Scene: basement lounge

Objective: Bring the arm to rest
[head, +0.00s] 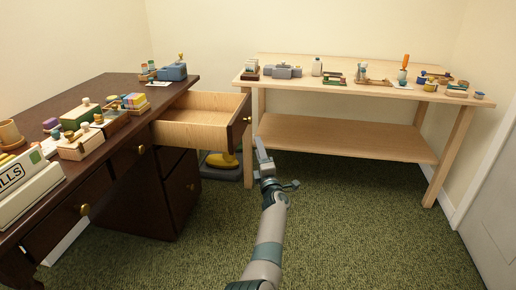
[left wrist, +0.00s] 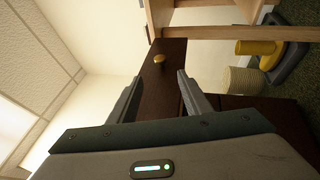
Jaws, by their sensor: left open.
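My left gripper (head: 264,158) is open and empty, raised in front of the workbench, just right of the open desk drawer. The drawer (head: 200,116) is pulled out from the dark desk (head: 60,92), and its inside looks empty. In the left wrist view my two fingers (left wrist: 157,92) stand apart, with the drawer's dark front and its brass knob (left wrist: 158,58) beyond them. I cannot tell the exact gap between fingers and drawer front, but no contact shows. My right gripper is not in view.
A pale wooden workbench (head: 345,140) with several small tools on top stands at the back. The desk top holds several boxes and blocks. A yellow and grey object (head: 222,160) sits on the floor behind the drawer. Green carpet (head: 370,230) is clear to the right.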

